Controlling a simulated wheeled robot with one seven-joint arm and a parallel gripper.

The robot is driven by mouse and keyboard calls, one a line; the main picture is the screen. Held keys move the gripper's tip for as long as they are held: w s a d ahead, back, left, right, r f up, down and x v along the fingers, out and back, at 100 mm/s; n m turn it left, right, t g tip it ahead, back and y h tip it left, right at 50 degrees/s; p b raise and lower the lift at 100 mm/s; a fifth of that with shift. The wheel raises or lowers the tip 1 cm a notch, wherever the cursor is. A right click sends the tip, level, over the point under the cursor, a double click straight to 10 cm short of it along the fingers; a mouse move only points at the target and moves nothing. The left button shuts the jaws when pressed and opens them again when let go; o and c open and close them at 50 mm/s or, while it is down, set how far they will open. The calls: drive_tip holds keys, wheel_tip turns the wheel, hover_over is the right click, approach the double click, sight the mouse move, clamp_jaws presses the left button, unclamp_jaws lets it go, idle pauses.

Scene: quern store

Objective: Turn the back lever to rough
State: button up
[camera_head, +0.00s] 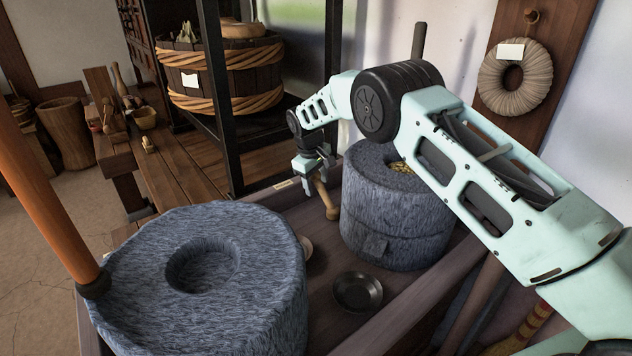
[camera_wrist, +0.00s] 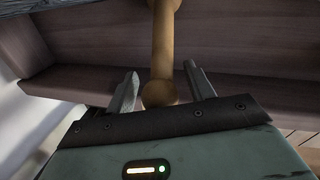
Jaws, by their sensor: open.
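A pale wooden lever (camera_head: 325,198) with a rounded end stands at the far side of the wooden trough, beside the rear millstone; I take it as the back lever. My gripper (camera_head: 314,172) is at the lever. In the wrist view, the wooden lever (camera_wrist: 163,50) runs between the two spread fingers of my gripper (camera_wrist: 162,80). Its rounded end lies near the gripper's body, with gaps to both fingers. The label (camera_head: 283,185) near it on the trough edge is too small to read, so I cannot tell the lever's setting.
The rear millstone (camera_head: 392,225) stands right of the lever, and a large front millstone (camera_head: 265,235) fills the lower left. A small dark bowl (camera_head: 358,292) lies between them. A dark post (camera_head: 222,100) rises behind the trough. A wooden bench (camera_head: 178,172) stands left.

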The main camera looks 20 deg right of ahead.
clamp_jaws()
drive_tip(key=shift+a+r+p, duration=0.15)
drive_tip(key=shift+r+p, duration=0.05)
drive_tip(key=shift+p, duration=0.3)
drive_tip(key=shift+s+a+r+n+p, duration=0.15)
drive_tip(key=shift+s+a+n+p, duration=0.3)
drive_tip(key=shift+n+p, duration=0.7)
drive_tip(key=shift+s+a+n+t+p, duration=0.3)
drive_tip(key=shift+a+n+p, duration=0.1)
drive_tip(key=shift+n+p, duration=0.3)
drive_tip(key=shift+a+f+n+y, duration=0.1)
drive_tip(key=shift+f+n+y, duration=0.2)
drive_tip(key=shift+f+n, duration=0.05)
unclamp_jaws()
wheel_tip(320, 180, up, 17)
drive_tip(key=s+a+p, duration=0.2)
drive_tip(key=s+p, duration=0.1)
